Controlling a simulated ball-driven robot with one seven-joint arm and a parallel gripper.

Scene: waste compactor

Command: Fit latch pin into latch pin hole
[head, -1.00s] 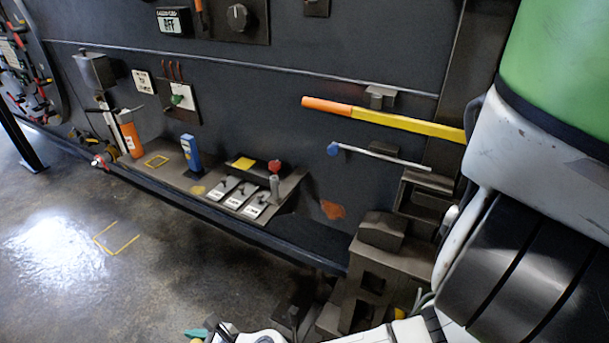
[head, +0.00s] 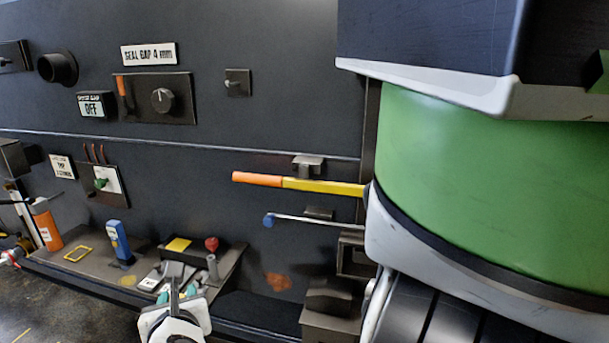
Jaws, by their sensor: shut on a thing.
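My gripper (head: 174,295), white with teal fingertips, is low in the head view, in front of the shelf with the labelled plates. It is shut on a small dark grey piece (head: 174,284), mostly hidden by the fingers. I cannot tell whether this piece is the latch pin. A grey upright cylinder (head: 212,268) and a red knob (head: 211,243) are just right of and behind the gripper. I cannot make out the latch pin hole for certain. The gripper appears apart from the wall.
A yellow bar with an orange grip (head: 300,184) and a blue-ended rod (head: 310,221) stick out along the dark wall. A blue device (head: 118,240) and an orange cylinder (head: 46,226) stand at left. Dark metal blocks (head: 330,312) are at lower right.

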